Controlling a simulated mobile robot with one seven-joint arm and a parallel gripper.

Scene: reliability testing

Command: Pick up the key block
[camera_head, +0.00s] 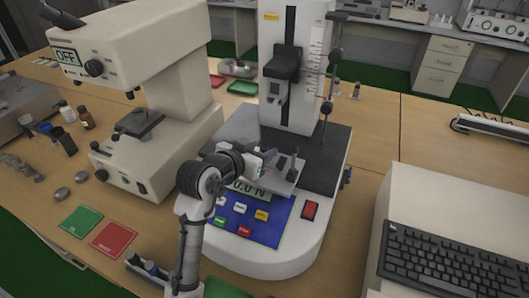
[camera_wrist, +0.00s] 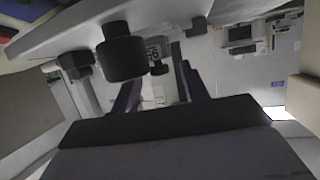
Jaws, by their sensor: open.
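My gripper (camera_head: 268,160) is over the front of a white test machine (camera_head: 290,240), next to a small metal plate (camera_head: 285,182) with dark upright parts (camera_head: 291,167) on it. In the wrist view my gripper (camera_wrist: 160,78) shows two dark fingers standing apart, with no object clearly held between them. A dark round knob-like part (camera_wrist: 122,55) is close to the left finger in that view. I cannot tell for sure which piece is the key block; the small dark part by the plate may be it.
A large beige microscope-like instrument (camera_head: 125,50) stands left of my arm. The machine's tall column (camera_head: 305,75) rises behind my gripper. A blue button panel (camera_head: 250,215) lies below it. A keyboard (camera_head: 440,262) is at right. Green (camera_head: 81,221) and red (camera_head: 113,240) mats lie at left.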

